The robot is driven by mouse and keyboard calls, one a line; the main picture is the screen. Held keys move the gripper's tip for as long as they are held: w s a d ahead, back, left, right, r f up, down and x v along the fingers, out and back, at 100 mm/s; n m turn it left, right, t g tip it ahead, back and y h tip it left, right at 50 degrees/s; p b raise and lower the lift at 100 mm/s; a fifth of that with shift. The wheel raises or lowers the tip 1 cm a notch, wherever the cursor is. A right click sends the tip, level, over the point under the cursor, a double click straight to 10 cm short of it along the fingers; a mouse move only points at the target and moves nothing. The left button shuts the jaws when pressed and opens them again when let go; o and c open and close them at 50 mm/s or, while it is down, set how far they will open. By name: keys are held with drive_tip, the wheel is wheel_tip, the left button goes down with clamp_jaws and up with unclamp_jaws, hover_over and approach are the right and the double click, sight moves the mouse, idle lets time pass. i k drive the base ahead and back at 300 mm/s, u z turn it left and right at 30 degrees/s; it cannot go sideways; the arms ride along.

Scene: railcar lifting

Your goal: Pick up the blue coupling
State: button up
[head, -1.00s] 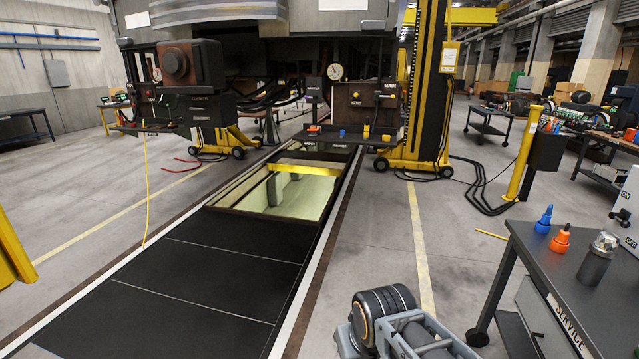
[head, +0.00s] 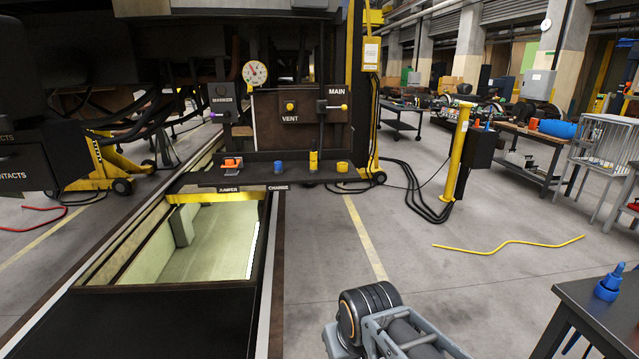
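A blue, bottle-shaped fitting that looks like the blue coupling (head: 609,286) stands upright on a dark cart (head: 596,318) at the lower right edge. Its narrow tip points up. A second, smaller blue piece (head: 279,167) sits on the ledge under the railcar panel, and I cannot tell whether it is a coupling too. Part of my arm shows at the bottom centre, apart from both blue pieces. My gripper's fingers are not visible.
A ledge (head: 225,181) below the panel also holds an orange piece and yellow pieces. An open pit (head: 215,240) lies to the left. A yellow post (head: 459,150) and a yellow hose (head: 510,243) stand and lie to the right. The floor between is clear.

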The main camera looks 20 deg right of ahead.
sight(612, 282)
drive_tip(key=z, duration=0.45)
drive_tip(key=i, duration=1.6)
drive_tip(key=z, duration=2.1)
drive_tip(key=i, duration=1.2)
drive_tip(key=z, duration=1.05)
